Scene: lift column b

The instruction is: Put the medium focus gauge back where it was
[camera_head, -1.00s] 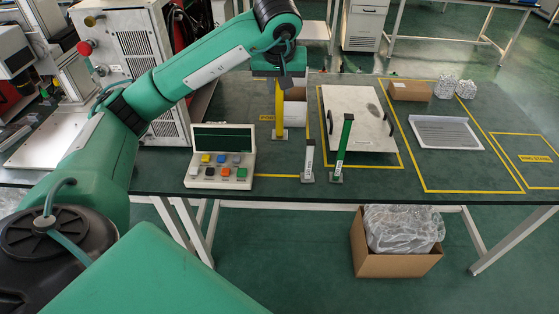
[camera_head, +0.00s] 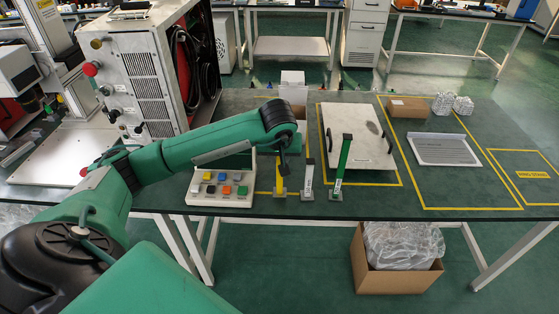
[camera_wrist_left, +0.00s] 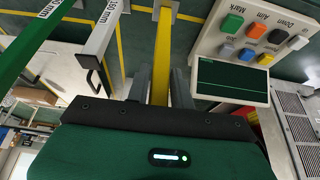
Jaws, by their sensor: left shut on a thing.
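My left gripper (camera_head: 283,165) is shut on the yellow gauge (camera_head: 280,184) and holds it upright near the front of the bench. Its foot is level with the row of two other gauges; I cannot tell whether it touches the bench. The grey gauge (camera_head: 308,180) stands just right of it and is shorter. The tall green gauge (camera_head: 342,165) stands right of that. My right gripper is out of view.
A button console (camera_head: 221,188) stands close left of my gripper. A pale plate with handles (camera_head: 350,120) lies behind the gauges. Boxes (camera_head: 293,90) stand at the back. A large machine (camera_head: 135,75) is at the left. The bench's front edge is close.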

